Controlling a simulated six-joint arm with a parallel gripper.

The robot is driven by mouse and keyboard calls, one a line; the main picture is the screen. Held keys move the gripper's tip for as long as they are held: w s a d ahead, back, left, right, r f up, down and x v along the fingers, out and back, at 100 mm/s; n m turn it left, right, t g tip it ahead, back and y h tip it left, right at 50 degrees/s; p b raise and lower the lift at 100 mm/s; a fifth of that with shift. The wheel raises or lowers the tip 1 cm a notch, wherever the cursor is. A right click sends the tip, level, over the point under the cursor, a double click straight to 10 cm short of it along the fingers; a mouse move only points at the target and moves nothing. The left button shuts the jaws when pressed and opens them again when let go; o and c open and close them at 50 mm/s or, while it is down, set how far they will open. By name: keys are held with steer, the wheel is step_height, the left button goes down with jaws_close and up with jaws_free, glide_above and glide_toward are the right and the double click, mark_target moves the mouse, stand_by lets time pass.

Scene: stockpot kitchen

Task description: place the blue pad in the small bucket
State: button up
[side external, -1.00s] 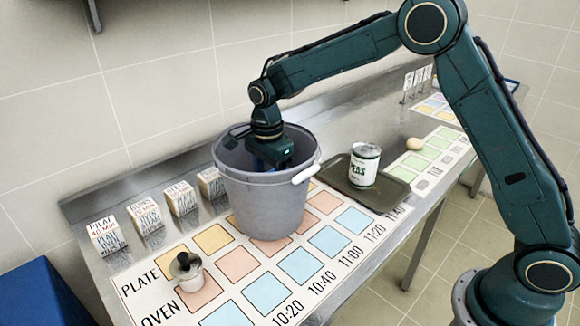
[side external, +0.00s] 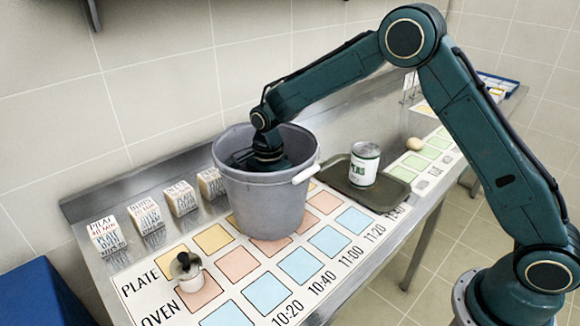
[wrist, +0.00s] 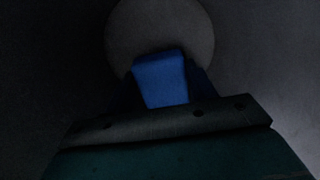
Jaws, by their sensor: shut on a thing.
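The grey bucket (side external: 262,205) with a white handle grip stands upright on the printed chart on the steel counter. My gripper reaches down inside it, and the bucket's wall hides the fingers in the side view. In the wrist view my gripper (wrist: 161,72) is shut on the blue pad (wrist: 160,88), with a dark finger at each side of it. Beyond the pad the bucket's round, paler floor (wrist: 160,25) shows within dark walls. I cannot tell whether the pad touches the floor.
A dark tray (side external: 394,191) with a labelled can (side external: 364,165) stands right of the bucket, and an egg (side external: 414,144) lies beyond. Several lettered blocks (side external: 146,215) line the back. The chart's front squares are clear.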

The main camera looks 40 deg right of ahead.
steer(key=shift+f, duration=0.55)
steer(key=o, duration=1)
steer(key=shift+o, duration=0.2)
steer(key=shift+r, duration=0.1)
step_height(320, 180, up, 13)
stand_by(0.5)
